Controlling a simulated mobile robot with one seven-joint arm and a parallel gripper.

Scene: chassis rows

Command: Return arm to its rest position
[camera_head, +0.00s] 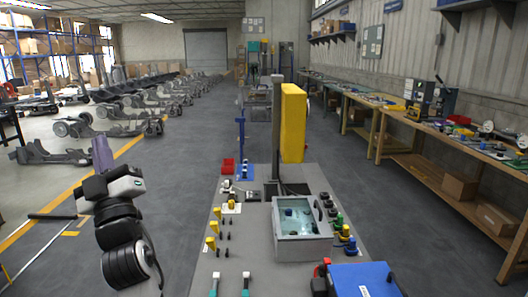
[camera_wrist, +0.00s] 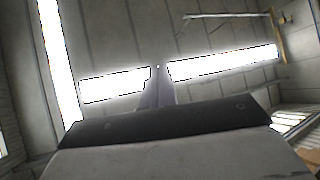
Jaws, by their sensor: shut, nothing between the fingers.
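My arm stands folded up at the lower left in the head view, clear of the work table. My gripper (camera_head: 102,152) is at its top, pointing upward, with purple-grey fingers. The wrist view faces the ceiling and its bright lamps. There the fingers (camera_wrist: 156,88) show together above the dark gripper body, with nothing between them.
A yellow panel (camera_head: 293,122) stands upright. Chassis rows (camera_head: 120,108) fill the left floor.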

